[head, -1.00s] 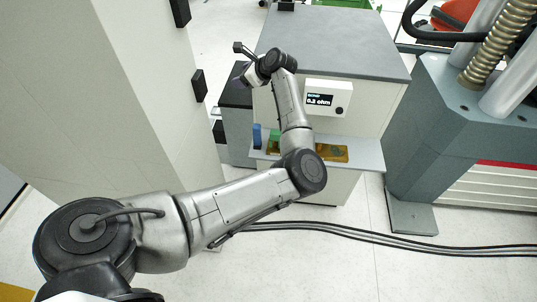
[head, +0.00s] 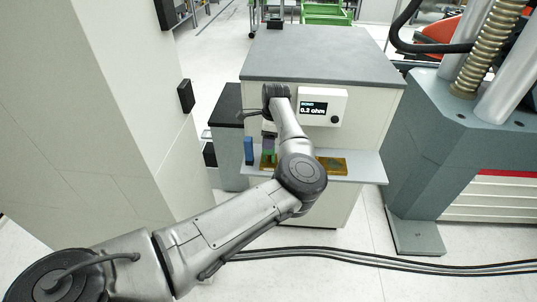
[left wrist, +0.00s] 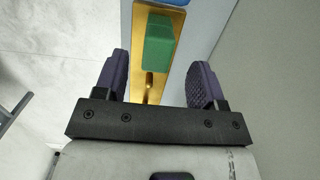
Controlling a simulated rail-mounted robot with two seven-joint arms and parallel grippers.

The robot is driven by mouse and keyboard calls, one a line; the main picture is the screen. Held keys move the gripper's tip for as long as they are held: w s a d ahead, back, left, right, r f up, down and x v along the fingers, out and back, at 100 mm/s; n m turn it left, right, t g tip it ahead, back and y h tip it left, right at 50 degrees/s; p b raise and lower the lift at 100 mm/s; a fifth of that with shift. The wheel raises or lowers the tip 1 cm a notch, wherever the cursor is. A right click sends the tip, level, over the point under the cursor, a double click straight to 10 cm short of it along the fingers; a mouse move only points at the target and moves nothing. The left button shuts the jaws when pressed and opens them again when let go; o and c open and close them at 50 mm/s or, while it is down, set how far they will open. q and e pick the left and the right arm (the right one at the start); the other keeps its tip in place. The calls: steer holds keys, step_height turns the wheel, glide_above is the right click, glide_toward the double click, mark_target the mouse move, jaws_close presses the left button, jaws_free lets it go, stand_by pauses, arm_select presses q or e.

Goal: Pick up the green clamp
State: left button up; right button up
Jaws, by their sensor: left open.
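The green clamp (left wrist: 159,42) is a green block on a brass-coloured plate (left wrist: 143,90) in the left wrist view. It lies ahead of my left gripper (left wrist: 163,73), roughly centred between the two purple fingers. The fingers are apart, with nothing between their pads that I can see them touching. In the head view my left gripper (head: 268,139) hangs above the left part of the shelf, and the green clamp (head: 267,156) shows small beneath it, partly hidden by my arm. My right gripper is in neither view.
A blue block (head: 249,150) stands left of the clamp on the pale shelf (head: 358,167). A brass-coloured plate (head: 331,166) lies to the right. A cabinet with a grey top (head: 325,55) and a meter box (head: 322,104) reading 0.2 ohm rises behind the shelf.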

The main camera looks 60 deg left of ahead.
mark_target(268, 151)
arm_select(q)
steer(key=shift+s+f+b, duration=0.15)
steer(key=shift+f+b, duration=1)
steer(key=shift+f, duration=1.7)
steer(key=shift+s+f, duration=0.1)
steer(key=shift+f, duration=0.2)
steer(key=shift+c, duration=0.3)
steer(key=shift+c, duration=0.7)
steer(key=c, duration=0.9)
steer(key=shift+r, duration=0.15)
